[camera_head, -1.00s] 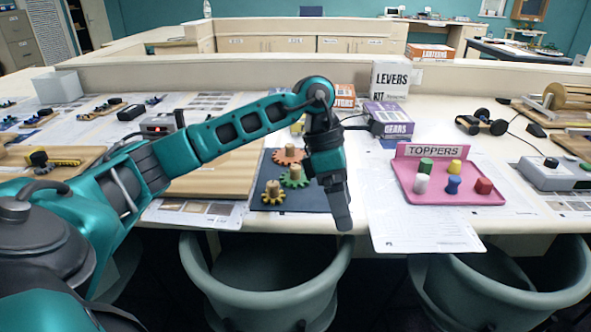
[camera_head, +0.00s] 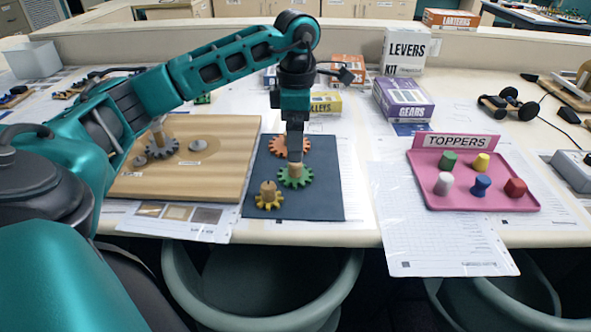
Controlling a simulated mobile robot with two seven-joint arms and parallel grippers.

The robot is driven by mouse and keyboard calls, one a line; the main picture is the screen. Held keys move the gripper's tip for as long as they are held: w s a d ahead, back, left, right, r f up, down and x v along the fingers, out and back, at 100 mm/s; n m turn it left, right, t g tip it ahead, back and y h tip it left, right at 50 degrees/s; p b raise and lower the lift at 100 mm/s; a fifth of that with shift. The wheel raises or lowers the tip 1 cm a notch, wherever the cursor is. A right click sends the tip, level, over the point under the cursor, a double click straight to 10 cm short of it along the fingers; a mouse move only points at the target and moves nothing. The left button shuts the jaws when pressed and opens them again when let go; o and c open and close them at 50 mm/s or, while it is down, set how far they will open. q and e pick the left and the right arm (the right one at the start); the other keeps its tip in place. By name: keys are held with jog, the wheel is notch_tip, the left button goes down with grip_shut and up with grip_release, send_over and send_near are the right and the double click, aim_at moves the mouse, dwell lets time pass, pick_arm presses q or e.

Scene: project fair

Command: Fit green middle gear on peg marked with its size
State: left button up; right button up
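The green gear (camera_head: 295,180) lies on a dark blue mat (camera_head: 320,204), between an orange gear (camera_head: 278,146) behind it and a small yellow gear (camera_head: 269,201) in front. Each gear has a wooden knob. My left gripper (camera_head: 295,160) points straight down at the green gear's knob and partly covers it. Its fingers overlap in this view, so I cannot tell whether they grip. A wooden board (camera_head: 215,183) left of the mat carries a grey gear (camera_head: 162,148) on an upright post and a short peg (camera_head: 198,145) on a round mark. Size marks are too small to read. My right gripper is not in view.
A pink tray (camera_head: 470,202) labelled TOPPERS holds several coloured pieces at right. Boxes labelled GEARS (camera_head: 403,97) and LEVERS (camera_head: 405,50) stand behind. Paper sheets (camera_head: 440,240) cover the table between mat and tray. My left arm crosses above the board.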

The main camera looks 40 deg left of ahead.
aim_at(295, 166)
pick_arm(q)
notch_tip(295, 166, down, 3)
jog(key=shift+f, duration=0.15)
jog(key=shift+w+a+f, duration=0.15)
jog(key=shift+f, duration=1.2)
jog(key=shift+w+a+f, duration=0.1)
jog(key=shift+a+f, duration=0.05)
jog(key=shift+f, duration=1.15)
jog(key=shift+c, duration=0.4)
jog(key=c, duration=1.1)
